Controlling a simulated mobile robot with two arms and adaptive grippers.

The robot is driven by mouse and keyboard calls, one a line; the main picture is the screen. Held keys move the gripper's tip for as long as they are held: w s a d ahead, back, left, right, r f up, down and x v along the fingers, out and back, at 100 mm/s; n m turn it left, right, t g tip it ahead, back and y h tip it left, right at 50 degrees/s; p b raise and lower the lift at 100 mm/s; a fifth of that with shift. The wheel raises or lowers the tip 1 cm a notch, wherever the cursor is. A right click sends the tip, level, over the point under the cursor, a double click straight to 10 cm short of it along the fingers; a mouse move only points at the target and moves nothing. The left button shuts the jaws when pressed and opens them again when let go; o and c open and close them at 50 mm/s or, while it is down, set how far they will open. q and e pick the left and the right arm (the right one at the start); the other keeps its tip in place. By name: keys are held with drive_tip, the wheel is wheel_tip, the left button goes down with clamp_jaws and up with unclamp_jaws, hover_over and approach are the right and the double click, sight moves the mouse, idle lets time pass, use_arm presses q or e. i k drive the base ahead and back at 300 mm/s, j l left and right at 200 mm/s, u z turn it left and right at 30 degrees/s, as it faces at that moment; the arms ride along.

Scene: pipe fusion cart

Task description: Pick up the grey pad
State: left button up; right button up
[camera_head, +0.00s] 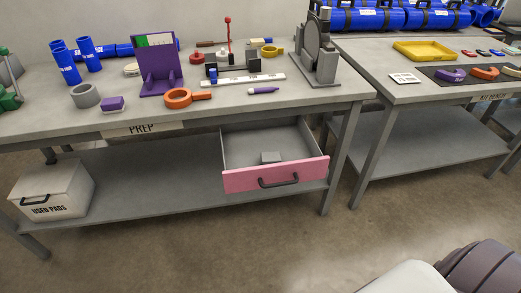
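The drawer hangs under the right part of the PREP table and is pulled out towards me. Neither of my grippers shows in the head view; only rounded parts of my own body show at the bottom right.
The PREP table (320,95) carries a purple stand (160,85), an orange ring tool (180,98), a purple block (112,103) and blue pipes (66,66). A USED PADS box (55,190) stands on the lower shelf. The floor in front is clear.

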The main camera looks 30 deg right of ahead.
sight(270, 157)
drive_tip(key=l+u, duration=0.15)
drive_tip(key=l, duration=0.35)
drive_tip(key=l+u, duration=0.15)
drive_tip(key=l, duration=0.35)
drive_tip(key=k+l+u, duration=0.15)
drive_tip(key=l, duration=0.3)
drive_tip(key=l+u, duration=0.2)
drive_tip(key=l, duration=0.3)
drive_tip(key=k, duration=0.05)
